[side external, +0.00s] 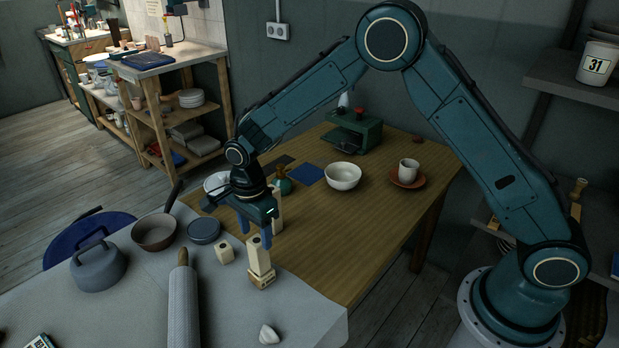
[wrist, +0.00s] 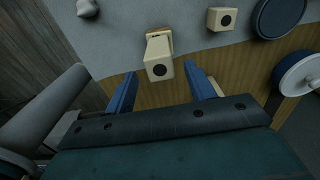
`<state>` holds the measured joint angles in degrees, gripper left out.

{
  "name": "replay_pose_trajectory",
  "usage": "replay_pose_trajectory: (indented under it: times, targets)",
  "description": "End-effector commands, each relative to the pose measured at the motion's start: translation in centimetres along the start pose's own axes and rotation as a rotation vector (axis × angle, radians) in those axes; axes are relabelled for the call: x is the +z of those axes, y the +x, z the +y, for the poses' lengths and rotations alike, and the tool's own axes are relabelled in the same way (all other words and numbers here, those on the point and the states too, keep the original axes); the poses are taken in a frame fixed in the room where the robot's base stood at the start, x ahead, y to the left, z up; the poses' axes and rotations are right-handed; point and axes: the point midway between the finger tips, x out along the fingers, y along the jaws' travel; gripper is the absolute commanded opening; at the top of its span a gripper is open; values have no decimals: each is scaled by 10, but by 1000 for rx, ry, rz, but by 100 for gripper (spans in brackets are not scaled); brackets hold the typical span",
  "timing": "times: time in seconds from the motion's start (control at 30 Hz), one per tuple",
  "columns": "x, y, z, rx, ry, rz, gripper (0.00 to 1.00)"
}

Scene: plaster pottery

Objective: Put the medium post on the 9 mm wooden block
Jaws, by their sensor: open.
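A cream post (side external: 259,260), which appears to be the medium post, stands on a low pale wooden block (side external: 263,281) at the edge of the grey cloth. The wrist view shows this post (wrist: 159,58) from above, with the block's brown edge (wrist: 157,31) behind its top. My gripper (side external: 255,232) is open and empty, just above and behind the post. In the wrist view the post is just beyond the open fingertips (wrist: 168,76), apart from them. A shorter cream post (side external: 226,253) stands to the left. A taller one (side external: 278,210) stands behind my gripper, partly hidden.
A white bowl (side external: 343,176) and a cup (side external: 409,170) stand farther back. The wooden table (side external: 345,235) is clear right of the post.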

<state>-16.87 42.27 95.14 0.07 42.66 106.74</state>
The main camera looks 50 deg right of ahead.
Motion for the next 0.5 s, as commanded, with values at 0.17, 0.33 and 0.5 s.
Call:
replay_pose_trajectory:
  times: [0.17, 0.33, 0.5]
  targets:
    - [0, -32, -1, -4, 0, -1, 54]
    - [0, -54, 0, -3, 0, -1, 54]
    - [0, -66, 0, -1, 0, -1, 54]
